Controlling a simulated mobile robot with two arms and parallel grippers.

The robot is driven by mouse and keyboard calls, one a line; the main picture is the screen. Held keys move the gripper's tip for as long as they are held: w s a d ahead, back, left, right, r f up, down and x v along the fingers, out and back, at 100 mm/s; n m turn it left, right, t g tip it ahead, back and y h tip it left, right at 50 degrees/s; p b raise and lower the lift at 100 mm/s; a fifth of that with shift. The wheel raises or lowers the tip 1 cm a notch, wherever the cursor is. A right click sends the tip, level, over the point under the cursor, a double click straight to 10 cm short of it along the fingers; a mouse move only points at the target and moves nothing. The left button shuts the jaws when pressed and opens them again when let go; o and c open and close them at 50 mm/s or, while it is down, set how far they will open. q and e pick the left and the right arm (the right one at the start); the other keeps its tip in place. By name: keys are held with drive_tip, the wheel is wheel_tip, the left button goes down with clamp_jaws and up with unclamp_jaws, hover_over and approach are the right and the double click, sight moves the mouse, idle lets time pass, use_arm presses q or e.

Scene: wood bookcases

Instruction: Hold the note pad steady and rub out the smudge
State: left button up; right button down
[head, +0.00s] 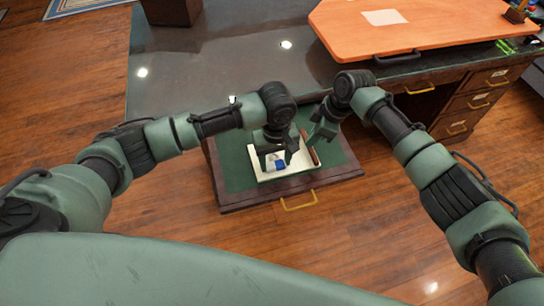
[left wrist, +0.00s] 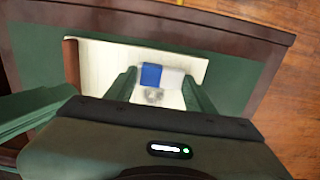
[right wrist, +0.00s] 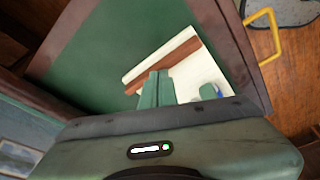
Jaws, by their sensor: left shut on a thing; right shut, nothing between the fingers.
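The cream note pad (head: 264,176) lies in the open drawer, with a reddish-brown strip (right wrist: 164,62) along one side. A grey smudge (left wrist: 153,95) shows on the pad in the left wrist view. My left gripper (head: 275,160) is shut on a blue-and-white eraser (left wrist: 151,74), just beside the smudge. I cannot tell whether the eraser presses on the pad. My right gripper (head: 311,141) is shut and empty. Its fingertips (right wrist: 158,74) are together by the brown strip; contact is unclear. The grippers hide part of the pad in the head view.
The drawer (head: 345,165) has a green lining, a dark wood rim and a yellow handle (head: 298,203). The dark desk top (head: 190,80) lies behind it. An orange board (head: 430,25) is on the desk at the back right. Wood floor is clear in front.

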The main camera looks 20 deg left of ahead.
sight(272, 157)
use_arm(q)
drive_tip(key=shift+w+a, duration=0.5)
drive_tip(key=shift+w, duration=0.25)
drive_tip(key=shift+w+a, duration=0.45)
drive_tip(key=shift+w, duration=0.25)
drive_tip(key=shift+w+a, duration=0.55)
drive_tip(key=shift+w, duration=0.2)
drive_tip(key=shift+w+a, duration=0.5)
drive_tip(key=shift+w, duration=0.25)
drive_tip(key=shift+s+d+f, duration=0.15)
drive_tip(key=shift+s+d, duration=0.5)
drive_tip(key=shift+s, duration=0.35)
drive_tip(key=shift+s+d+f, duration=0.1)
drive_tip(key=shift+s+d, duration=0.5)
drive_tip(key=shift+s, duration=0.35)
drive_tip(key=shift+s+d, duration=0.4)
drive_tip(key=shift+s, duration=0.2)
drive_tip(key=shift+s+d, duration=0.4)
drive_tip(key=shift+s, duration=0.2)
drive_tip(key=shift+r, duration=0.2)
drive_tip(key=shift+w+r, duration=0.2)
drive_tip(key=shift+r, duration=2.5)
